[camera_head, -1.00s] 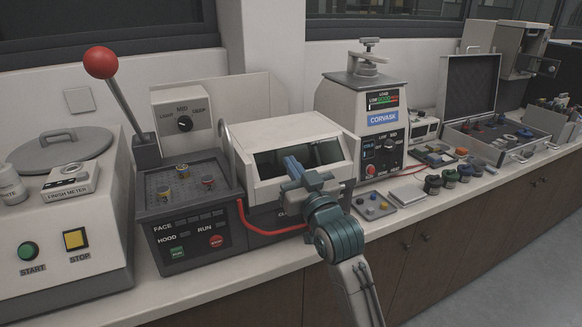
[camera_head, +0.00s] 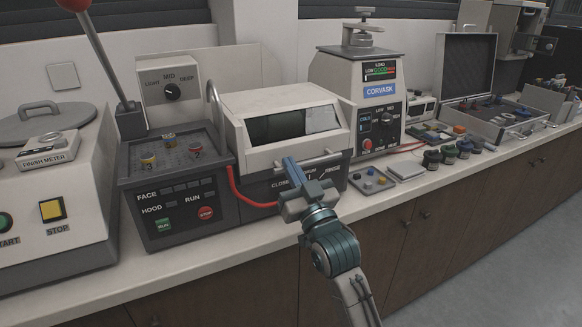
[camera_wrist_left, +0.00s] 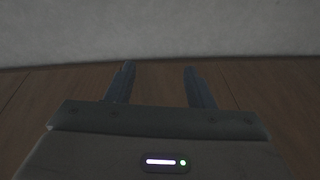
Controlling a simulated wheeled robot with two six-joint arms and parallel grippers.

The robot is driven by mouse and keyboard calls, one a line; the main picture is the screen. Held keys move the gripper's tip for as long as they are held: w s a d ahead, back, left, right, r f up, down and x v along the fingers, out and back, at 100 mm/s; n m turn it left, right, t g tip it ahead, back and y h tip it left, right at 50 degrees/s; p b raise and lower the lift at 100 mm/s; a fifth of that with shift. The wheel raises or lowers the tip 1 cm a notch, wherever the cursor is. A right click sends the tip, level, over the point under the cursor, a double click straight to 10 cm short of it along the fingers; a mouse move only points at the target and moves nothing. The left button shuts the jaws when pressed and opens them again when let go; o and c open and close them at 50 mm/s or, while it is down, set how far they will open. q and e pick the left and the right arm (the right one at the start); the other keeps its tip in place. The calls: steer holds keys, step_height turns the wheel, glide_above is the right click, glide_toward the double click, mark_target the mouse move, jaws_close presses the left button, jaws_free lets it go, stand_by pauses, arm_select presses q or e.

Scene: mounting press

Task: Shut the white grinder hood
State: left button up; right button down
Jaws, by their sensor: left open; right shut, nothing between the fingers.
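The white grinder hood (camera_head: 237,142) with its dark window stands in the middle of the bench in the head view. It is low over the dark base (camera_head: 258,190), with a grey bar along its lower front edge. I cannot tell whether it is fully seated. My right gripper (camera_head: 288,162) is shut and empty, in front of the hood's lower front edge, fingers pointing up. I cannot tell whether it touches the hood. It partly covers the base's "CLOSED" label. My left gripper (camera_wrist_left: 160,68) shows only in the left wrist view, open and empty, facing the brown wood cabinet.
The Corvask press (camera_head: 380,90) stands to the right. A small grey tray (camera_head: 372,182) and several dark jars lie along the front right.

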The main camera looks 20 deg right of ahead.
arm_select(q)
steer(key=r, duration=0.3)
steer(key=shift+w+d+r+b, duration=0.15)
steer(key=shift+w+r+b, duration=0.1)
steer(key=shift+b, duration=0.15)
arm_select(e)
steer(key=shift+s+f, duration=0.15)
steer(key=shift+f, duration=0.55)
steer(key=shift+f, duration=0.1)
